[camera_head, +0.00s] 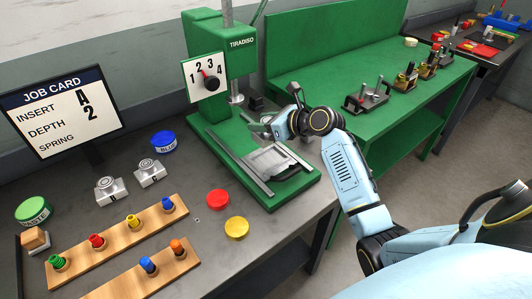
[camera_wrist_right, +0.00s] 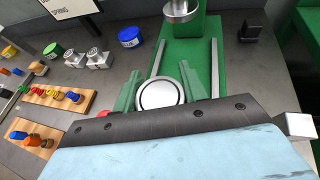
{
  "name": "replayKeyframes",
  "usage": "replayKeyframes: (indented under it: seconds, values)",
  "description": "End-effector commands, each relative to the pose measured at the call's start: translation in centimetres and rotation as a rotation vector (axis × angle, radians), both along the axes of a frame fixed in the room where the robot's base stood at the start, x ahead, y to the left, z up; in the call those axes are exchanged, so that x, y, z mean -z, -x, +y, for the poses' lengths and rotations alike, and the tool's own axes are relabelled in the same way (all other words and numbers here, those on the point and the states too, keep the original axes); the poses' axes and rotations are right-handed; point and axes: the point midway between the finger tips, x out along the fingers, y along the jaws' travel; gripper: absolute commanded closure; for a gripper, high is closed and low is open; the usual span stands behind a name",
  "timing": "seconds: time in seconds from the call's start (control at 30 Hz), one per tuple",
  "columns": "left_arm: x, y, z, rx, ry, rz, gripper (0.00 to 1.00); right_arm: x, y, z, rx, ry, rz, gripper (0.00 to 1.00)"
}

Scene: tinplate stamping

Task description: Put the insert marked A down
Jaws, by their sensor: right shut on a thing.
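My right gripper (camera_head: 264,131) is in front of the green press, above its bed. In the wrist view, the two fingers of the right gripper (camera_wrist_right: 160,98) stand either side of a round silver piece, taken as the insert marked A (camera_wrist_right: 160,94). It is shut on this piece; no letter can be read on its face. In the head view the piece is mostly hidden at the gripper. The green press (camera_head: 241,75) has a number dial (camera_head: 205,73) and a bed with rails and a silver plate (camera_head: 270,160). My left gripper is not in view.
Two silver blocks with round tops (camera_head: 110,190) (camera_head: 149,172) stand on the grey table. Springs stand on wooden boards (camera_head: 115,238). Red (camera_head: 217,199), yellow (camera_head: 237,228) and blue (camera_head: 163,142) round tins lie near the press. The job card (camera_head: 62,112) reads Insert A, Depth 2.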

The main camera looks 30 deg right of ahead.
Motion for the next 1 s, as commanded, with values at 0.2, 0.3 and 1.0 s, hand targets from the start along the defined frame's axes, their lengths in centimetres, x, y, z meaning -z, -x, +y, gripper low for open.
replayKeyframes:
  seconds: [0.2,0.3,1.0]
  values:
    - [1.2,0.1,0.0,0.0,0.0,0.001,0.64,3.8,0.0,0.1,-0.001,-0.001,-0.001,0.99]
    - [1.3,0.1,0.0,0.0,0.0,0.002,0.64,4.4,0.0,0.1,0.0,0.0,-0.001,0.99]
    - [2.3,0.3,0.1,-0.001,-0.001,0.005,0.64,8.3,0.0,0.1,0.001,0.0,-0.002,0.99]
